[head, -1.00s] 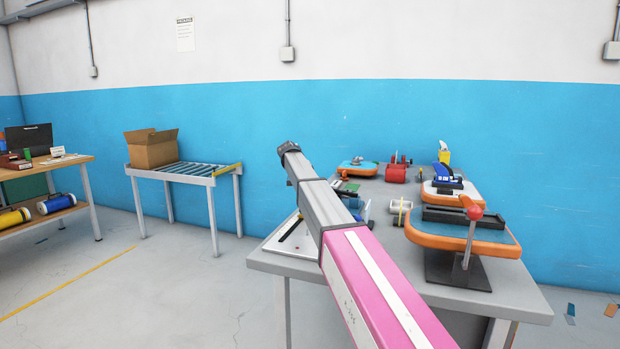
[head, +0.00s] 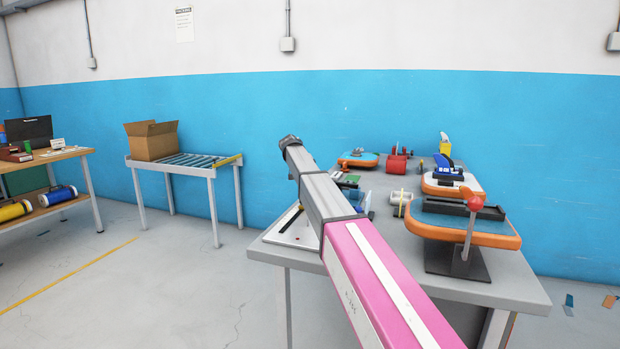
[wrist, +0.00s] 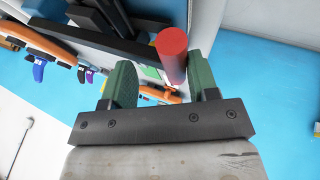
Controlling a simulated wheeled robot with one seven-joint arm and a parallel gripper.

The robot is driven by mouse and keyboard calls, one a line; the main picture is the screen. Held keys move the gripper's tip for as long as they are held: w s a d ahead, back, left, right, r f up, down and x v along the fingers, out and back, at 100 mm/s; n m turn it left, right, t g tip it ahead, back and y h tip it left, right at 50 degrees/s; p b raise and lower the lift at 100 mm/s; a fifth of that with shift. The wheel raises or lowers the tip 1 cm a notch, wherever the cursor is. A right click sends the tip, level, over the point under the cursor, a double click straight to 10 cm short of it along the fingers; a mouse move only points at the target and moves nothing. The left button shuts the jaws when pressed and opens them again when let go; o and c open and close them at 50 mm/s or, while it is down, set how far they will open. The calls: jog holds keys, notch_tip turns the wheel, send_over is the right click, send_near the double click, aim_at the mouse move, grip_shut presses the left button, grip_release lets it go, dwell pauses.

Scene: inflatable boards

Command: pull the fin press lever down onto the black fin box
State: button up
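The fin press stands at the near right of the workbench in the head view, with a dark base (head: 458,263) and an upright lever with a red knob (head: 474,203). Beside it lies an orange-rimmed board (head: 440,229) with a long black box (head: 490,212) on top, perhaps the fin box. In the wrist view my gripper (wrist: 165,82) has its two green fingers apart. A red cylinder (wrist: 172,55) shows beyond and between the fingertips; I cannot tell whether it is the lever's knob or whether they touch.
My pink and grey arm crosses the bench (head: 500,284) and hides part of it. A smaller board (head: 440,186), a red roll (head: 396,165) and a white roll (head: 400,200) lie behind. A roller table (head: 190,165) with a carton (head: 152,142) stands left, across open floor.

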jog(key=v, duration=1)
jog(key=shift+r, duration=0.3)
jog(key=shift+s+a, duration=0.1)
jog(key=shift+a, duration=0.05)
